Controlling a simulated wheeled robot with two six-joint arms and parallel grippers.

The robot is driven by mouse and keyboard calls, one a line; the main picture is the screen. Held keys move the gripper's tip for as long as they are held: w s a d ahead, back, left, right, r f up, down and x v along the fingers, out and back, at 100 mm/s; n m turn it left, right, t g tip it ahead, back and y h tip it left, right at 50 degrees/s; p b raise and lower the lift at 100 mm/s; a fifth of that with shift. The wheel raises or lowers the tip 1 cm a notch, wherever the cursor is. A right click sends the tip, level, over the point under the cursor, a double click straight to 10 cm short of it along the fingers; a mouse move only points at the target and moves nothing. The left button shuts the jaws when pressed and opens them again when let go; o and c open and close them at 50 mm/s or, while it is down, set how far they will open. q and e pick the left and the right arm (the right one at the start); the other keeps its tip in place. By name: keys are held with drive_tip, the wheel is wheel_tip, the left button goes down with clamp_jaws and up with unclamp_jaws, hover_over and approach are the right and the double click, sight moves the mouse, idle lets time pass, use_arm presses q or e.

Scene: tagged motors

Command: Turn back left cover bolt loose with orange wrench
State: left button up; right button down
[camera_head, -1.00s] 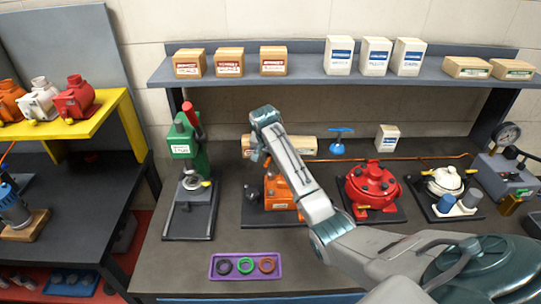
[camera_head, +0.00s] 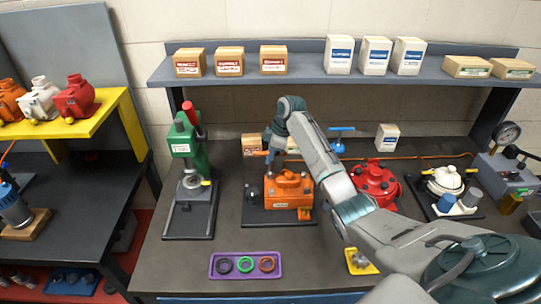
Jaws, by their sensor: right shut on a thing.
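The orange motor (camera_head: 290,188) sits on a dark base plate on the bench, with cover bolts on top too small to tell apart. My right arm reaches in from the lower right. My right gripper (camera_head: 271,151) is behind the motor's back left side, partly hidden by its own wrist. It is shut on the orange wrench (camera_head: 261,153), of which only a short orange piece shows. I cannot tell whether the wrench touches a bolt. My left gripper is not in view.
A green press (camera_head: 189,160) stands to the left and a red motor (camera_head: 373,180) to the right. A purple tray (camera_head: 246,277) with rings lies in front, and a yellow tray (camera_head: 361,269) lies near my right arm. The bench between press and motor is clear.

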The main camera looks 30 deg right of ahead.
drive_tip(key=n+g, duration=0.1)
drive_tip(key=n, duration=0.3)
drive_tip(key=shift+m, duration=0.6)
drive_tip(key=shift+r, duration=1.1)
drive_tip(key=shift+r, duration=0.15)
drive_tip(key=shift+r, duration=2.35)
